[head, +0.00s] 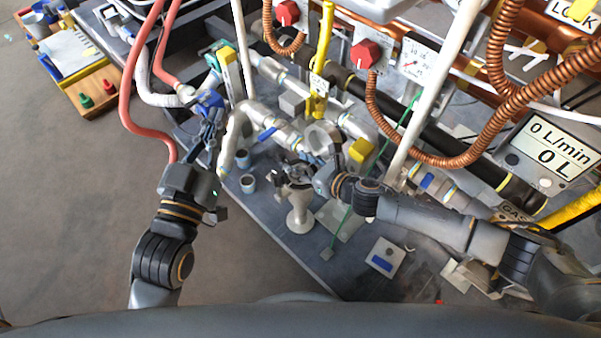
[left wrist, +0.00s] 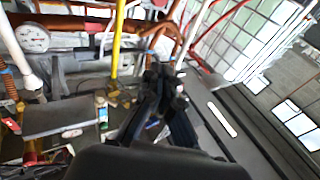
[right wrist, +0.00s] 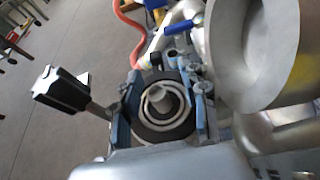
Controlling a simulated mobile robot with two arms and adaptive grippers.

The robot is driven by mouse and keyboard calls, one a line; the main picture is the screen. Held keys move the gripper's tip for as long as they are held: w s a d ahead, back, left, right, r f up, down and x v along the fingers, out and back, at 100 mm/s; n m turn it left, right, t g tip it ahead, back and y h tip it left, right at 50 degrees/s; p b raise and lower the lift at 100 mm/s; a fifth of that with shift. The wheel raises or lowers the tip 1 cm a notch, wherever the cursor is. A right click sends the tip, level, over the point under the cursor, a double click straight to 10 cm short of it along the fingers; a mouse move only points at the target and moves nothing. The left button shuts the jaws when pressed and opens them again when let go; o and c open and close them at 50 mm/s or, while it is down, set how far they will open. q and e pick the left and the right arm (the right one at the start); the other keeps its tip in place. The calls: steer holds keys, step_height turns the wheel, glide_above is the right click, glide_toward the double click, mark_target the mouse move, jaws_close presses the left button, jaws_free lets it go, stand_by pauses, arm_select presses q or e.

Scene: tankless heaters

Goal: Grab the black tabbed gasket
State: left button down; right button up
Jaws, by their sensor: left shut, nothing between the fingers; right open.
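A black ring that looks like the gasket (right wrist: 150,139) shows in the right wrist view, around a white ring and a grey post. My right gripper (right wrist: 165,108) is open, with one finger on each side of the black ring. Whether the fingers touch it, I cannot tell. In the head view my right gripper (head: 308,168) is over the top of a pale pedestal (head: 300,215), and its arm hides part of that spot. My left gripper (head: 208,132) is shut and empty near the blue valve at the bench's left; it also shows in the left wrist view (left wrist: 165,78).
Silver pipes, red hoses and copper coils crowd the bench behind. Small cups (head: 247,183) stand left of the pedestal.

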mark_target(283, 157)
steer(key=x, duration=0.2)
steer(key=b+x, duration=0.1)
steer(key=x, duration=0.1)
steer(key=shift+s+a+r+b, duration=0.1)
steer(key=shift+a+r+b, duration=0.05)
steer(key=shift+a+b, duration=0.15)
steer(key=shift+a, duration=0.15)
arm_select(q)
step_height(283, 157, up, 7)
steer(key=s+t+h, duration=0.1)
steer(key=s+t, duration=0.2)
steer(key=t, duration=0.2)
steer(key=shift+r+h, duration=0.15)
steer(key=shift+h, duration=0.25)
arm_select(e)
jaws_close()
